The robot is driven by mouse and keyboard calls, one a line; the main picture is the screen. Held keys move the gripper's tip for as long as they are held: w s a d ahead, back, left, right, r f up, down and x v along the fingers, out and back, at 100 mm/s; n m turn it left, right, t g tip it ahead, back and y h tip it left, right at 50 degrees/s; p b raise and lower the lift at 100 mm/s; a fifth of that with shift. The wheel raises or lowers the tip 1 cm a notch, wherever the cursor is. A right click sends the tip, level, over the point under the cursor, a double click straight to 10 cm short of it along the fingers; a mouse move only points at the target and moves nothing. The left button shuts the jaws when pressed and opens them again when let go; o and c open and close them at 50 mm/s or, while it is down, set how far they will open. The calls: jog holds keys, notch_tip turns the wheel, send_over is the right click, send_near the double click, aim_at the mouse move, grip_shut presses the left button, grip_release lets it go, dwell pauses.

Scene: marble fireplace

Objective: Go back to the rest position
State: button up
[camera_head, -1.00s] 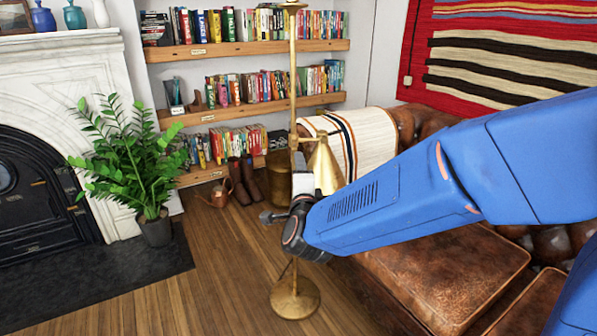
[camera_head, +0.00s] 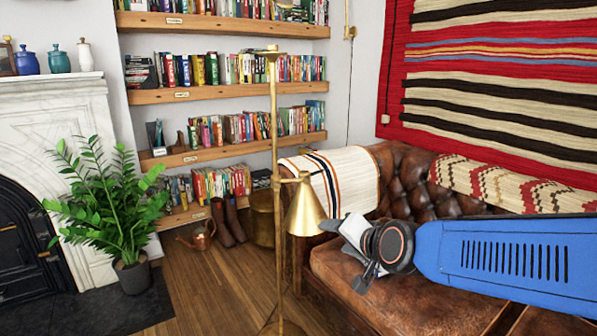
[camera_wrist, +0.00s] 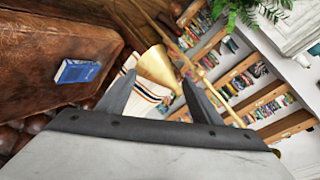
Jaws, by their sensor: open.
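My gripper (camera_head: 366,278) is at the end of my blue arm, at the right of the head view, in front of the leather sofa (camera_head: 345,300). In the wrist view my gripper (camera_wrist: 158,88) shows two dark fingers spread apart with nothing held between them. The brass floor lamp (camera_head: 304,212) stands just left of my gripper in the head view. In the wrist view the lamp's cone shade (camera_wrist: 158,68) shows beyond and between the fingers, apart from them as far as I can tell.
A blue book (camera_wrist: 78,71) lies on the sofa seat in the wrist view. A potted plant (camera_head: 108,205) stands by the white fireplace (camera_head: 60,112). Bookshelves (camera_head: 220,92) line the back wall. A copper watering can (camera_head: 200,236) and boots (camera_head: 228,222) sit on the floor, which is clear at centre left.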

jog(key=s+d+f+n+g+h, duration=0.2)
jog(key=s+d+f+n+g, duration=0.1)
jog(key=s+d, duration=0.6)
jog(key=s+d+f+n+g+h, duration=0.2)
jog(key=s+d, duration=0.8)
jog(key=s, duration=0.5)
notch_tip(320, 180, down, 2)
jog(key=shift+s+d+f+n+g+h, duration=0.15)
jog(key=shift+s+f+n+g+h, duration=0.15)
jog(key=shift+n+g, duration=0.4)
jog(key=shift+w, duration=0.1)
jog(key=shift+c, duration=0.6)
